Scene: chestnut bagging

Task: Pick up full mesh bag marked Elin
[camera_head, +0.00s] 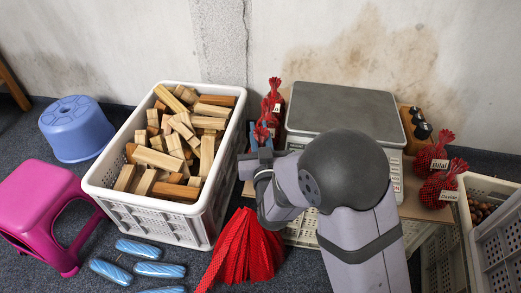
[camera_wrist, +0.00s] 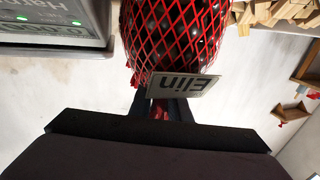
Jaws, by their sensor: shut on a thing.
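The full red mesh bag (camera_wrist: 172,35) fills the top middle of the wrist view, with dark round chestnuts behind the net. Its white tag (camera_wrist: 183,84) reads Elin, upside down in that view. My gripper (camera_wrist: 165,106) is shut on the gathered red neck of this bag, just by the tag. In the head view my gripper (camera_head: 265,134) is left of the scale, with red netting between its fingers. The bag's body is mostly hidden there by my arm, and I cannot tell whether it touches the surface below.
A scale (camera_head: 345,105) stands right of my gripper, a crate of wood blocks (camera_head: 235,130) left. Another red bag (camera_head: 274,92) is close behind. Bags tagged Bilal (camera_head: 432,155) and another name (camera_head: 438,188) stand right. Empty red nets (camera_head: 245,250) lie in front.

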